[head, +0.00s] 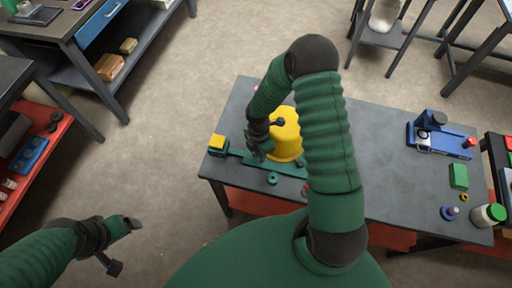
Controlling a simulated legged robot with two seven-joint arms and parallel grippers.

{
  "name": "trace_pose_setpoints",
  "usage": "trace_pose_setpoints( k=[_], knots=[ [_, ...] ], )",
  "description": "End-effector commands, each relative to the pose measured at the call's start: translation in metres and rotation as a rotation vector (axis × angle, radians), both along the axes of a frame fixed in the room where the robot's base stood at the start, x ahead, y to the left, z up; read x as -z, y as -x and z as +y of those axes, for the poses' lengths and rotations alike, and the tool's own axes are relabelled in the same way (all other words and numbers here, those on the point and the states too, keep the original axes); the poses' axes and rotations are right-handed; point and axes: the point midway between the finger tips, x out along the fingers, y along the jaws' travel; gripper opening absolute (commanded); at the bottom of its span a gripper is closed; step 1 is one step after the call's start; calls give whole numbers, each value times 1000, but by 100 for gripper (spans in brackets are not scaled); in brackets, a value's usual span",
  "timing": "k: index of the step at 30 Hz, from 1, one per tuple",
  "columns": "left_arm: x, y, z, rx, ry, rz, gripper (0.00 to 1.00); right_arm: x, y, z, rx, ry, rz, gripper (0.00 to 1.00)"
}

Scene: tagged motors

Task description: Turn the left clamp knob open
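A large yellow cylinder (286,140), which looks like a motor, stands on the left part of the grey table (390,190). A dark knob-like part (278,122) shows against it. A green bar (238,157) runs along its front. I cannot make out for certain which part is the left clamp knob. My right gripper (260,150) points down at the cylinder's left side, just above the bar; its fingers are small and dark, and I cannot tell whether they hold anything. My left gripper (122,246) is open and empty over the floor, left of the table.
A yellow-topped block (217,142) sits at the table's left edge, and a green ring (272,179) near the front edge. At the right are a blue device (440,140), a green block (458,176) and a green-lidded jar (488,215). My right arm hides the table's middle.

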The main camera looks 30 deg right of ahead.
Motion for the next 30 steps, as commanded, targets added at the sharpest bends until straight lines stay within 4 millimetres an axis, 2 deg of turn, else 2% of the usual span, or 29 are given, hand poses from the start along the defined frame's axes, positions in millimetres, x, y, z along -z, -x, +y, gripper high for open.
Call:
trace_pose_setpoints(
  k=[1,30],
  knots=[
    [-10,0,0,0,0,0,80,-16,-16,0,-4,1,-42,47],
    [-86,0,0,0,0,0,80,-93,-9,0,0,-1,-24,47]
  ],
)
